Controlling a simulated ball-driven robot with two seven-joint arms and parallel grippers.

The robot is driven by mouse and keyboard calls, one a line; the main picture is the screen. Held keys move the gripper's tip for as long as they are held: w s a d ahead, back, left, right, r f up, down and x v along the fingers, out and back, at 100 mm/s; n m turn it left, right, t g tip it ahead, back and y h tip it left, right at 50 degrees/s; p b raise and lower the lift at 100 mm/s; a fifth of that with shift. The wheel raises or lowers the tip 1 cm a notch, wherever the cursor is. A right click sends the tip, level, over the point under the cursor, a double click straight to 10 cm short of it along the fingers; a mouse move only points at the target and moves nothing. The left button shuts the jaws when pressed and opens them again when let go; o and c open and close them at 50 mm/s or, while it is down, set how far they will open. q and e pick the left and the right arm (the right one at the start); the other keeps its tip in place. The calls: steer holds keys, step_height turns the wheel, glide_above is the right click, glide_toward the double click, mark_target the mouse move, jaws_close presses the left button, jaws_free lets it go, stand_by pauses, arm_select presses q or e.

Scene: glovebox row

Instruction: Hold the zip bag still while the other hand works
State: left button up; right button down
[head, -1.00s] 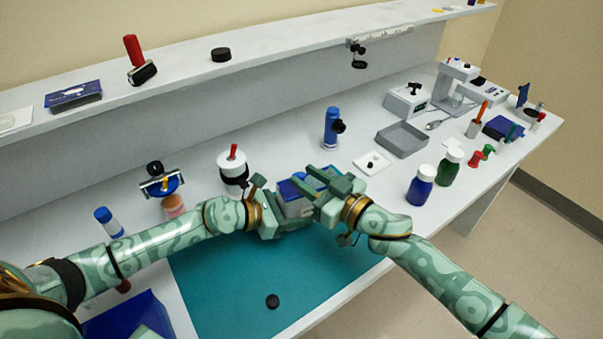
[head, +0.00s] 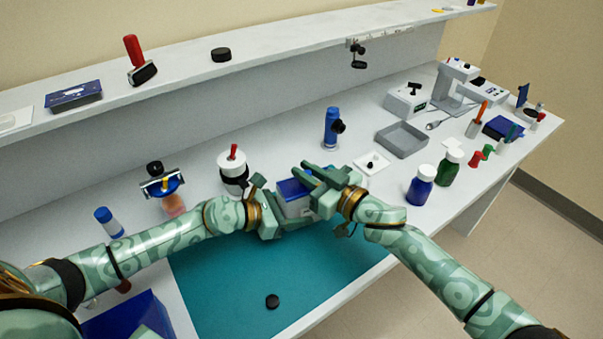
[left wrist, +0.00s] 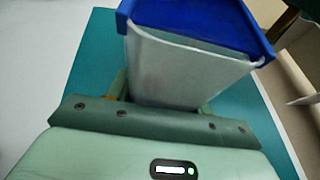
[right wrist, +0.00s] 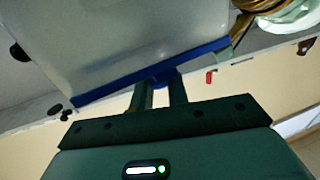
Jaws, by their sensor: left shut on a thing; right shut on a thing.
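The zip bag (head: 292,207) is a pale, translucent pouch with a blue top edge, held above the teal mat (head: 225,290). My left gripper (head: 283,222) is shut on the bag's body from the lower side. In the left wrist view the bag (left wrist: 185,70) stands between its fingers with the blue part at the top. My right gripper (head: 318,180) is at the bag's upper right. In the right wrist view its fingers (right wrist: 158,92) are shut on a small blue tab (right wrist: 163,77) at the blue strip along the bag's edge. The contact points are partly hidden in the head view.
A black cap (head: 272,301) lies on the mat's front part. A white jar with a red stick (head: 233,172) and a blue bottle (head: 331,128) stand behind the bag. A grey tray (head: 402,140) and blue and green bottles (head: 420,185) stand to the right.

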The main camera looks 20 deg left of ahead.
steer(key=w+d, duration=0.4)
steer(key=shift+w, duration=0.4)
steer(key=shift+d, duration=0.1)
arm_select(q)
steer(key=shift+f, duration=0.1)
arm_select(e)
steer(key=c, duration=1.5)
jaws_free()
steer(key=shift+o, duration=0.2)
steer(key=v, duration=1.2)
arm_select(q)
steer(key=o, duration=1.7)
